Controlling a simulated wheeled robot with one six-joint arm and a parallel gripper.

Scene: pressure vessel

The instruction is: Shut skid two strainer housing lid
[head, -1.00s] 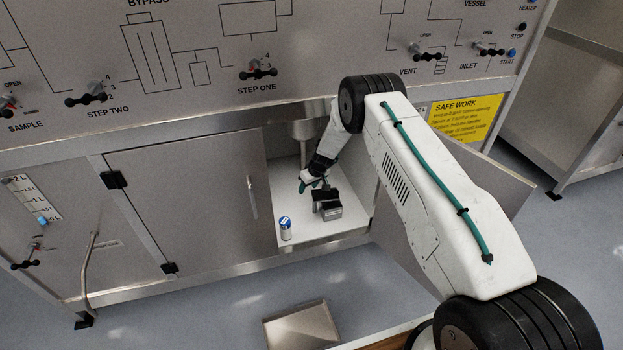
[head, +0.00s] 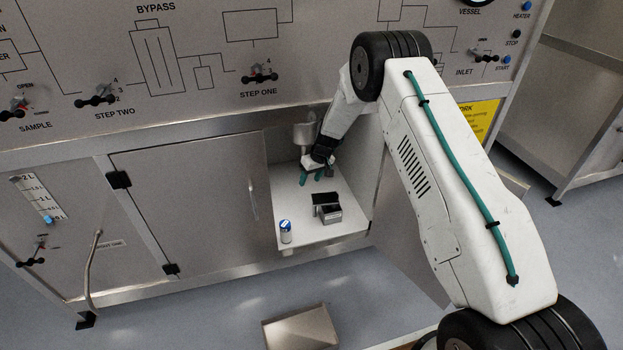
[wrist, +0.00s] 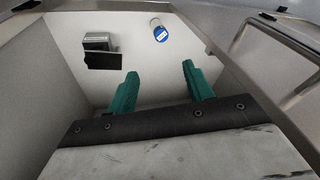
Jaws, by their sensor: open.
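A small grey metal box (head: 329,213) with a dark flat flap (head: 325,198) sits on the white floor of the open cabinet. The flap stands out from the box's rear side and looks open. I take these for the strainer housing and its lid, but no label shows. In the wrist view, the box (wrist: 100,41) and flap (wrist: 103,61) lie beyond and left of my fingers. My gripper (head: 317,175) is inside the cabinet, behind the box in the head view, with green fingers apart. In the wrist view, my gripper (wrist: 159,75) is empty.
A blue-capped cylinder (head: 285,231) stands at the cabinet floor's front left corner. A metal cylinder (head: 303,134) hangs at the cabinet's top. A closed door (head: 190,195) is on the left; an open door (head: 405,240) is on the right. A metal tray (head: 300,328) lies below in front.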

